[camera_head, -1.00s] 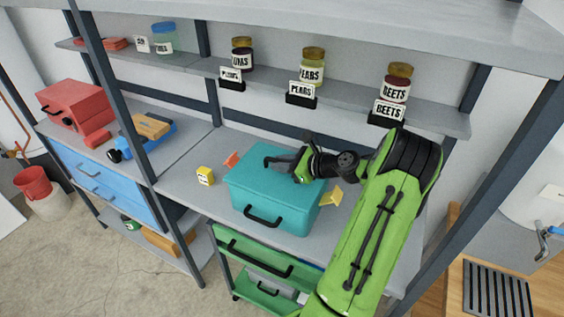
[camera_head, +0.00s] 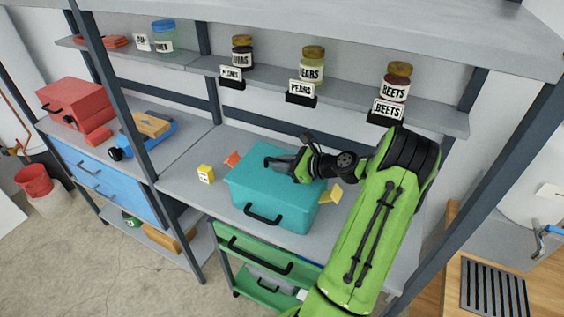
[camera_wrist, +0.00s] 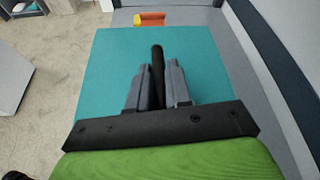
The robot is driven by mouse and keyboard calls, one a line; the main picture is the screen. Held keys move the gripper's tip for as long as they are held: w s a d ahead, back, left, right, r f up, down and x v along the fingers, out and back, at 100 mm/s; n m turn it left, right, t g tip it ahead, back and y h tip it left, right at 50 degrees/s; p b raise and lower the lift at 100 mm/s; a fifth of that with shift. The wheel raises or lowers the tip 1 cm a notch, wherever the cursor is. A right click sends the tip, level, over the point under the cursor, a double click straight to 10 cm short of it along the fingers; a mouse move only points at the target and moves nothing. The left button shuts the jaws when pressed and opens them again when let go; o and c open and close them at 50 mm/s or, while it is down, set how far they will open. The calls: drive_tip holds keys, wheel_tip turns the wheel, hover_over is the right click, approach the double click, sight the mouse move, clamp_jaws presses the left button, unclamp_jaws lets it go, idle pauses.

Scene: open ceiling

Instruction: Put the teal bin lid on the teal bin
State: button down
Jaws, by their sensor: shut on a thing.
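The teal bin (camera_head: 282,206) stands on the grey workbench shelf, with a black handle on its front. The teal bin lid (camera_head: 257,170) lies over the top of the bin and looks about level with it. I cannot tell whether it is fully seated. My gripper (camera_head: 285,163) is at the lid's top, shut on the lid's black handle. In the wrist view the gripper (camera_wrist: 157,88) has its fingers on both sides of the black handle, and the teal lid (camera_wrist: 110,60) fills the middle. The lid's far edges and the bin's back are hidden.
A yellow block (camera_head: 205,174) and an orange piece (camera_head: 233,159) lie left of the bin; a yellow piece (camera_head: 331,193) lies right. Jars stand on the upper shelf (camera_head: 350,99). A dark post (camera_head: 112,95) stands left. Bench left of the bin is partly clear.

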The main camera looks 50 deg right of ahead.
drive_tip(key=c, duration=1)
unclamp_jaws()
drive_tip(key=shift+o, duration=0.2)
drive_tip(key=shift+s, duration=0.1)
drive_tip(key=p+v, duration=0.1)
drive_tip(key=v, duration=1.1)
